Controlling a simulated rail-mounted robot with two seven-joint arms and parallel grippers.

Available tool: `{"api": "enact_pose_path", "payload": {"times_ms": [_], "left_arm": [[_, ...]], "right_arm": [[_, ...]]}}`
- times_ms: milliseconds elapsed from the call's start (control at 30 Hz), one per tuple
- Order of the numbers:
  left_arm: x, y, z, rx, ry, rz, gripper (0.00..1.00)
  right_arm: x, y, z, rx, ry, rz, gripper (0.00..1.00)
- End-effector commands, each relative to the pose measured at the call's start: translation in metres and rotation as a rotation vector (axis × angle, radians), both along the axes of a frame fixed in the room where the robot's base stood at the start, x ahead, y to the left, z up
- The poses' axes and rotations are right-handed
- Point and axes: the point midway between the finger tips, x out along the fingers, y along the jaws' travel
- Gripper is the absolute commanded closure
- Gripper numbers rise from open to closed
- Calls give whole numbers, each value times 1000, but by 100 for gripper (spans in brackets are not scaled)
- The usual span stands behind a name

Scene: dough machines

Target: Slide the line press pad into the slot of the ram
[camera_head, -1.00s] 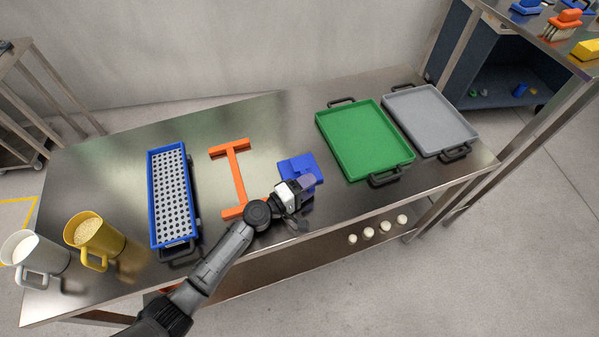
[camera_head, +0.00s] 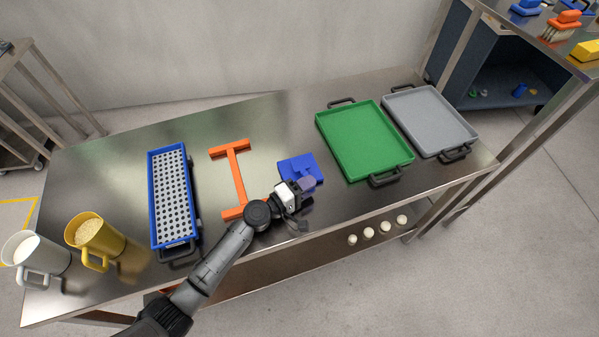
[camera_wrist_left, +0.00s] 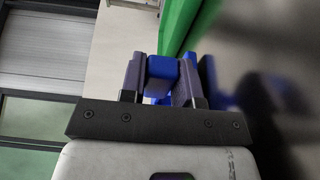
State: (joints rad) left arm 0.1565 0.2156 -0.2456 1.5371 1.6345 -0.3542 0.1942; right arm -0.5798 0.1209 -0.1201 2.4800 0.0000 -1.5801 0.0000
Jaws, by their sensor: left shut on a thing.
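A blue pad (camera_head: 298,167), which I take to be the line press pad, is at the middle right of the table, between an orange I-shaped piece and a green tray. My left gripper (camera_head: 304,185) is at its near side. In the left wrist view the gripper (camera_wrist_left: 160,85) is shut on a blue part (camera_wrist_left: 161,68), which sits between the two fingers. The gripper hides part of the pad's near side. I cannot make out a ram or its slot in these views. My right gripper is not in view.
The orange I-shaped piece (camera_head: 236,172) and a blue perforated tray (camera_head: 152,205) lie to the left. A green tray (camera_head: 358,143) and a grey tray (camera_head: 430,118) lie to the right. Yellow (camera_head: 97,236) and white (camera_head: 35,262) jugs stand near the left end. The table's back middle is clear.

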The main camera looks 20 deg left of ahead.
Motion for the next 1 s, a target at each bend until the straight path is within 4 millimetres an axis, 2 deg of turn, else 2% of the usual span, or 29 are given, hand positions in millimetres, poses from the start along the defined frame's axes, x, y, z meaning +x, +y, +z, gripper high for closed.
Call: {"api": "enact_pose_path", "payload": {"times_ms": [1000], "left_arm": [[0, 0, 41, 1, -2, 0, 100]], "right_arm": [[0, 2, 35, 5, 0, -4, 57]]}}
